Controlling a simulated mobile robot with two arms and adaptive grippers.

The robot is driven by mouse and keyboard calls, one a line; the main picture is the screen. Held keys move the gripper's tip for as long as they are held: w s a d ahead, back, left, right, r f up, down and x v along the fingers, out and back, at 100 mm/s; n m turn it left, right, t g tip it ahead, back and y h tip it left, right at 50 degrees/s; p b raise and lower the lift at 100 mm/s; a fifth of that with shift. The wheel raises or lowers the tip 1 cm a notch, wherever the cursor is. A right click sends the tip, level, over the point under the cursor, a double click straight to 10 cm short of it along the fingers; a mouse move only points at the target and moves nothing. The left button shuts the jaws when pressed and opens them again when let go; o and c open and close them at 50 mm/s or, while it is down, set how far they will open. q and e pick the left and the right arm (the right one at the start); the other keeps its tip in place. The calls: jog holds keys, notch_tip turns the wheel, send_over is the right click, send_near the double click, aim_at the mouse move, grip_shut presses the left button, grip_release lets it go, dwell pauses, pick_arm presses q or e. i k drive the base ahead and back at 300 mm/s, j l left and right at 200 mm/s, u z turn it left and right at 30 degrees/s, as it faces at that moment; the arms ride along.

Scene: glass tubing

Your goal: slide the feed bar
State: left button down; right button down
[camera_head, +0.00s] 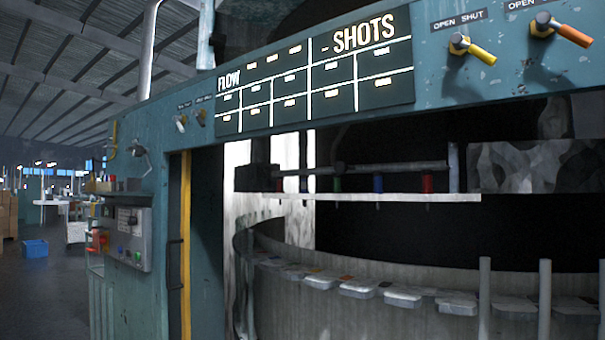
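A dark horizontal bar (380,168) runs across the opening of a teal machine, from a black block (258,172) at its left to an upright at its right. Just below it is a long pale rail (400,197). Small coloured cylinders, among them a green one (337,184), a blue one (378,184) and a red one (427,183), sit between the bar and the rail. I cannot tell for certain which of these is the feed bar. Neither of my grippers is in view.
The teal frame carries a FLOW and SHOTS board (315,78), a yellow lever (470,48) and an orange lever (560,30). A curved grey wall (300,300) with several pale trays and posts stands below. A control box (127,238) juts out at left. Floor is open near a blue bin (34,249).

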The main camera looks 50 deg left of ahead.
aim_at(340, 168)
jog(key=u, duration=1.3)
jog(key=z, duration=0.3)
jog(key=j+z, duration=0.9)
jog(key=j, duration=0.15)
jog(key=k+j, duration=0.1)
jog(key=j, duration=0.25)
jog(key=j+z, duration=0.1)
jog(key=j, duration=0.25)
jog(key=k+j, duration=0.15)
jog(key=j, duration=0.2)
jog(key=k+j, duration=0.1)
jog(key=j, duration=0.2)
jog(key=z, duration=0.05)
